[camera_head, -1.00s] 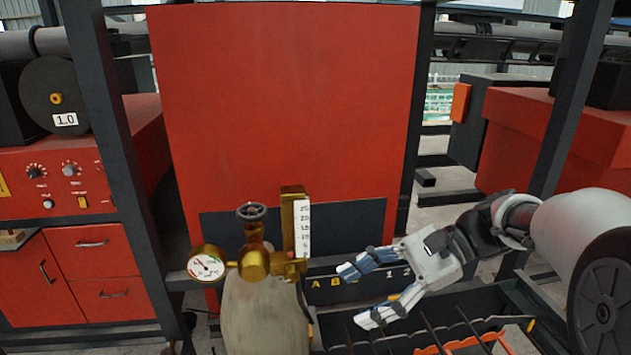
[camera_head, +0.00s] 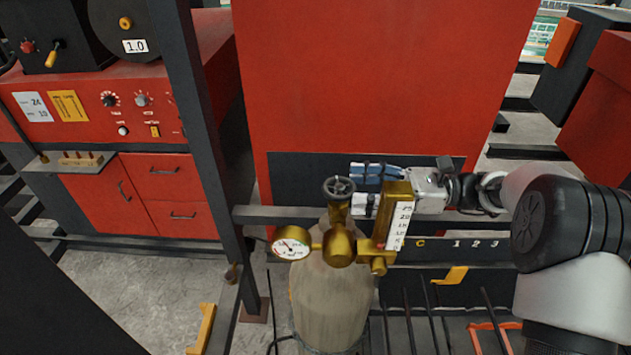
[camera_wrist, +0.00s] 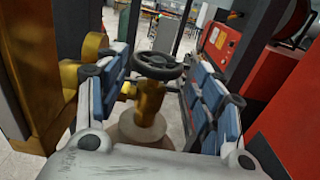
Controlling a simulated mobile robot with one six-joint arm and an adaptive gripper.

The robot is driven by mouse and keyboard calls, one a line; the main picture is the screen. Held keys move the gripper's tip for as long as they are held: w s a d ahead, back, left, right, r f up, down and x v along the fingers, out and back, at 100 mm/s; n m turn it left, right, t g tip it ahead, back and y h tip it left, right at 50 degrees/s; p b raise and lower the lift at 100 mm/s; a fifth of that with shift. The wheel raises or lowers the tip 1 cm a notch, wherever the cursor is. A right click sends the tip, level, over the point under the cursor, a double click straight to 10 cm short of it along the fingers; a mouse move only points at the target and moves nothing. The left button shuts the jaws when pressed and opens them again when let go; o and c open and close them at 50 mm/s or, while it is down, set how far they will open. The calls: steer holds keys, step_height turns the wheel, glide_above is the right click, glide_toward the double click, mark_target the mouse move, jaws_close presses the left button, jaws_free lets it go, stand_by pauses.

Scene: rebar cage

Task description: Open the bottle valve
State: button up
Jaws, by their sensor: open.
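The bottle valve's dark round handwheel (camera_head: 339,188) sits on a brass valve body (camera_head: 340,245) on top of the pale gas bottle (camera_head: 330,300), which stands upright. My gripper (camera_head: 357,187) comes in level from the right, open and empty, with its blue-padded fingertips close to the wheel's right side. In the wrist view the handwheel (camera_wrist: 157,66) lies ahead, between the two spread fingers, near their tips. I cannot tell whether either finger touches it. The brass flow meter (camera_head: 398,215) hides part of the lower finger in the head view.
A round pressure gauge (camera_head: 291,248) juts out left of the valve. The flow meter stands close by my gripper. A dark frame post (camera_head: 205,120) is left of the bottle, a red panel (camera_head: 370,80) behind, and upright rods (camera_head: 430,310) at lower right.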

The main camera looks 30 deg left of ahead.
steer(key=p+x, duration=0.1)
steer(key=x, duration=0.8)
steer(key=shift+s, duration=0.15)
steer(key=shift+c, duration=0.2)
steer(key=shift+a, duration=0.1)
steer(key=c, duration=1.1)
